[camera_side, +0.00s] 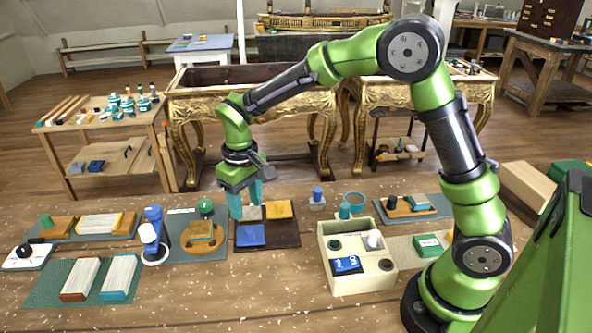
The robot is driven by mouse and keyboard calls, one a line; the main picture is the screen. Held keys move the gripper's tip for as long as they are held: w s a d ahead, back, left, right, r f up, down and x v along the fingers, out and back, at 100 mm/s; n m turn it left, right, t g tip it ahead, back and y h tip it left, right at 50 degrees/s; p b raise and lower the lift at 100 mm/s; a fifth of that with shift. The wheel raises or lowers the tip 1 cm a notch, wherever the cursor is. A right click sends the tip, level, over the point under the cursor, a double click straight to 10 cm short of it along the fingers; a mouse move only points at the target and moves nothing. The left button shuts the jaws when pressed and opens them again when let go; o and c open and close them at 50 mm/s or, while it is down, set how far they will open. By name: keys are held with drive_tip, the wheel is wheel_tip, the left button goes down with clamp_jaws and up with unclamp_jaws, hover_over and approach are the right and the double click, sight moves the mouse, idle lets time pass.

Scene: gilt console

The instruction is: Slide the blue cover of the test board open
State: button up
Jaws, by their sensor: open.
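A dark brown board (267,241) lies on the wooden work surface left of centre. A flat blue square (251,236) sits on its front left part and looks like the blue cover. A yellow-orange square (280,209) sits at its back right, and a pale square (252,213) at its back left. My gripper (246,202) points down over the back left of the board, behind the blue square. Its teal fingers are apart, with nothing seen between them. They partly hide the pale square. I cannot tell whether the fingertips touch the board.
A cream box (336,284) with knobs and a blue piece stands right of the board. A grey-blue board with a yellow-brown block (203,237) and a blue-and-white upright object (153,236) stand close on the left. Bare wood lies in front of the brown board.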

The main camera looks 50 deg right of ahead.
wheel_tip(320, 180, up, 9)
drive_tip(key=shift+f, duration=0.1)
idle(0.4)
drive_tip(key=s+d+r+m+t+y, duration=0.1)
drive_tip(key=s+d+r+m+t, duration=0.1)
drive_tip(key=s, duration=0.7)
drive_tip(key=s+d+r+m+t+y, duration=0.1)
drive_tip(key=s+t, duration=0.4)
drive_tip(key=s, duration=0.5)
drive_tip(key=shift+s+d+r+m, duration=0.15)
drive_tip(key=shift+d+r+m, duration=0.35)
drive_tip(key=shift+d+r, duration=0.6)
